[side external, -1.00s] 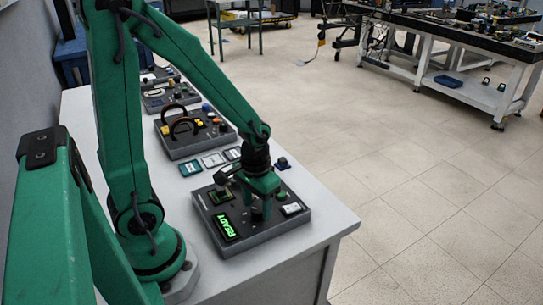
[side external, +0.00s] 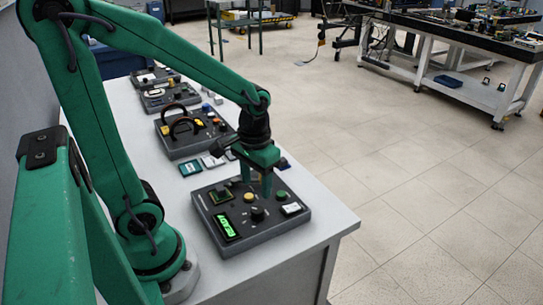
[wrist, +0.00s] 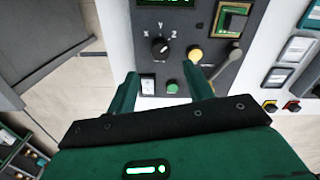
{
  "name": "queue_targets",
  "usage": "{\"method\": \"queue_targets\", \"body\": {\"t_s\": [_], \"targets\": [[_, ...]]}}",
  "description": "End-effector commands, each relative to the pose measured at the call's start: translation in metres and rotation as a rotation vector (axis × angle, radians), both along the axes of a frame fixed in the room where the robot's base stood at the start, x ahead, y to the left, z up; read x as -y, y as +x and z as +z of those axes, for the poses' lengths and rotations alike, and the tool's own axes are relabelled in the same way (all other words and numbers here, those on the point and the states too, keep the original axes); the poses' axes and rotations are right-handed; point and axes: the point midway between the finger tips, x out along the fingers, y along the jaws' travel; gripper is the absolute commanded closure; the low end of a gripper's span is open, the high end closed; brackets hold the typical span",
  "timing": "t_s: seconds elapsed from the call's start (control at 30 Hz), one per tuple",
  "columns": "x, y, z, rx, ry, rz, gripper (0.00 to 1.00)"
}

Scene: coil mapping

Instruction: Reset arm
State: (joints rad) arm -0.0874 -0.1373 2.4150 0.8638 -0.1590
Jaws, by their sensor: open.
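My gripper (side external: 256,179) is open and empty, above the back edge of a dark grey control panel (side external: 262,234) on the white bench. It also shows at the bottom of the wrist view (wrist: 162,80), its two fingers apart. The panel carries a black knob (wrist: 160,47) marked X, Y, Z, a yellow button (wrist: 195,52), a green button (wrist: 172,88) and a white switch (wrist: 148,85). A green-lit display (side external: 227,226) is on its left side; its lettering is hard to read. A square framed part (side external: 219,195) is behind the display.
Several small cards (side external: 190,168) lie behind the panel. Another panel with black arched handles (side external: 205,142) and further devices line the bench (side external: 325,212) beyond. The bench's right edge drops to open tiled floor. A worktable (side external: 440,48) stands far off at right.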

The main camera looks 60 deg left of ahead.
Motion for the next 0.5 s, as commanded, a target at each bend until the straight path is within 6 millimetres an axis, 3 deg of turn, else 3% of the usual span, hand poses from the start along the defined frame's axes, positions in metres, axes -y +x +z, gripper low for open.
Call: {"method": "queue_targets", "body": {"t_s": [0.27,0.5], "targets": [[0.0,0.0,0.002,0.009,0.001,-0.004,0.48],[0.004,-0.001,0.021,0.08,0.008,-0.037,0.48]]}}
